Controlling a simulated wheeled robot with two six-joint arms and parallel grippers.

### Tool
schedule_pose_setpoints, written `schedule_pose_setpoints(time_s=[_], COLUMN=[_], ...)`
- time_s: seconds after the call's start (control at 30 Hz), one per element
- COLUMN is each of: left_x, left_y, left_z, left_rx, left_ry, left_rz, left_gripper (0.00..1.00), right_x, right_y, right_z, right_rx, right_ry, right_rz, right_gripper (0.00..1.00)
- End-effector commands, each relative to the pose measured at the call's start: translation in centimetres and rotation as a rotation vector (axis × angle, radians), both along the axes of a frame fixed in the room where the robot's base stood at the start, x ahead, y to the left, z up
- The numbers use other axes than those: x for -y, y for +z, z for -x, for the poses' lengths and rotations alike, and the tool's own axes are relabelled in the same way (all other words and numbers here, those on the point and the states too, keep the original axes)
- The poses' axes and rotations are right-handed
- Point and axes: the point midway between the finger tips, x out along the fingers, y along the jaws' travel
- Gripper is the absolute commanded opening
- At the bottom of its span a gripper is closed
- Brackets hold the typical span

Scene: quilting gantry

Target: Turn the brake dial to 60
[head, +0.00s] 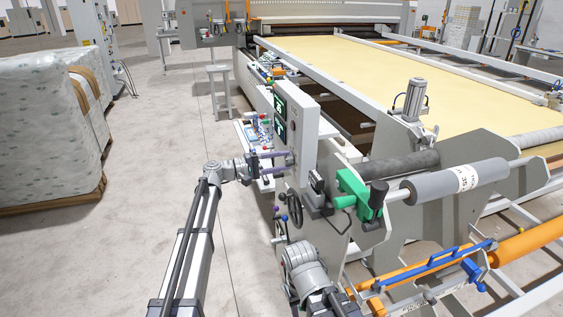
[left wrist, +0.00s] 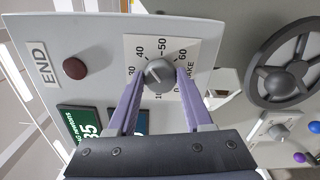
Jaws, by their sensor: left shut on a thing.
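The brake dial (left wrist: 160,74) is a small round grey knob on a white scale plate (left wrist: 186,47) marked 30, 40, 50 and 60. The plate sits on the pale control panel. My left gripper (left wrist: 161,78) is shut on the knob, with one purple finger on each side of it. I cannot read for sure which number the knob points at. My right gripper is not in view.
In the left wrist view, a dark red END button (left wrist: 75,68) and a green display (left wrist: 82,131) are beside the dial. A dark handwheel (left wrist: 281,82) is to the right. In the head view, a green-handled part (head: 352,188) and rollers stand right of the box; open floor lies left.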

Motion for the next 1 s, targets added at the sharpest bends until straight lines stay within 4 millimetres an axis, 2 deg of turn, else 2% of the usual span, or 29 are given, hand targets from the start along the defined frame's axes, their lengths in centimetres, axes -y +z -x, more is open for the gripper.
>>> schedule_pose_setpoints(time_s=[1.0], left_x=[-0.03], left_y=[-0.46], left_z=[0.01], left_rx=[0.919], left_ry=[-0.003], left_rz=[-0.302], left_gripper=[0.0], right_x=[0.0], right_y=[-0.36], right_z=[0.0], right_rx=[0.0], right_ry=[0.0], right_rz=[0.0], right_gripper=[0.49])
